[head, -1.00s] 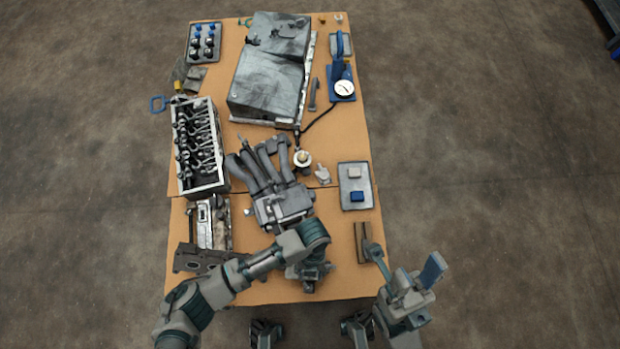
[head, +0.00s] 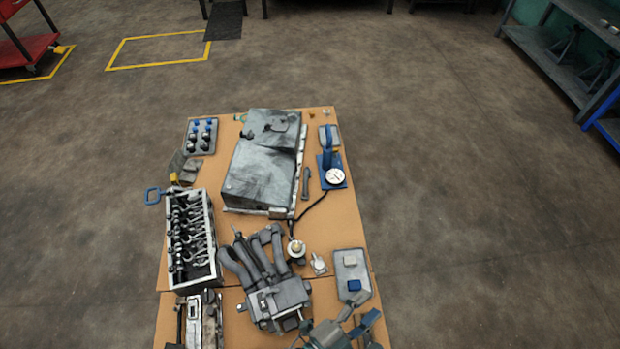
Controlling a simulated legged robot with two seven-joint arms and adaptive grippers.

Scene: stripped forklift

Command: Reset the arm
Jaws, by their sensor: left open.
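My left gripper (head: 364,309) is at the bottom edge of the head view, a little right of the middle. Its jaws are open, and I see nothing between them. It is just below the small grey tray (head: 341,284) and to the right of the grey pipe manifold (head: 277,302). I cannot tell how high it is above the table (head: 331,225). Most of the left arm is cut off by the lower edge. My right gripper is not in view.
The table holds a large grey metal cover (head: 262,170), a blue-based dial gauge (head: 334,176), an engine block with valve parts (head: 193,240) and a tray of blue-topped parts (head: 201,136). Open floor surrounds the table. A blue-grey shelf (head: 560,60) stands far right, a red cart (head: 25,50) far left.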

